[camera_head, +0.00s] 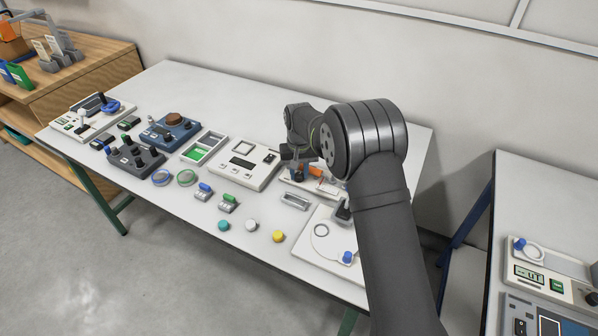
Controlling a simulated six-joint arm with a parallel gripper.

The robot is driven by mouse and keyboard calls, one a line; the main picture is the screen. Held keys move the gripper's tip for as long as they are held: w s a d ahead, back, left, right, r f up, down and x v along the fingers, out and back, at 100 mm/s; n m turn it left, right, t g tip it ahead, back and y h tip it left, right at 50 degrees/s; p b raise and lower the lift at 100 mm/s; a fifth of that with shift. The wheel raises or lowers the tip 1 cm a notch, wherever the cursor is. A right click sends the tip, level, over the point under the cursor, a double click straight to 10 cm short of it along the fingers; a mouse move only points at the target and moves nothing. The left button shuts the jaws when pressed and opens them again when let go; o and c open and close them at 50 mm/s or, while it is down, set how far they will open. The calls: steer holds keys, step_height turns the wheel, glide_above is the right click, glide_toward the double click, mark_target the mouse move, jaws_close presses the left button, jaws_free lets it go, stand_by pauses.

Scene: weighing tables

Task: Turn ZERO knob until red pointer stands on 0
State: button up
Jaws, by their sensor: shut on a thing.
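My gripper (288,155) is at the right end of the long table's row of devices, pointing down. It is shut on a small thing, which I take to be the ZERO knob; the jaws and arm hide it. Just below and right of the jaws is a low device with a blue post and an orange block (318,171), partly behind my arm. A white device (246,177) with a dark display window stands close to the left of the jaws. I cannot make out a red pointer or a 0 mark.
Left stand a blue device (170,133), a dark-grey device (134,159) and a green-floored tray (204,147). A white plate (312,258) lies right. The wall is behind.

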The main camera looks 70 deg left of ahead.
steer(key=o, duration=1)
steer(key=shift+w, duration=0.15)
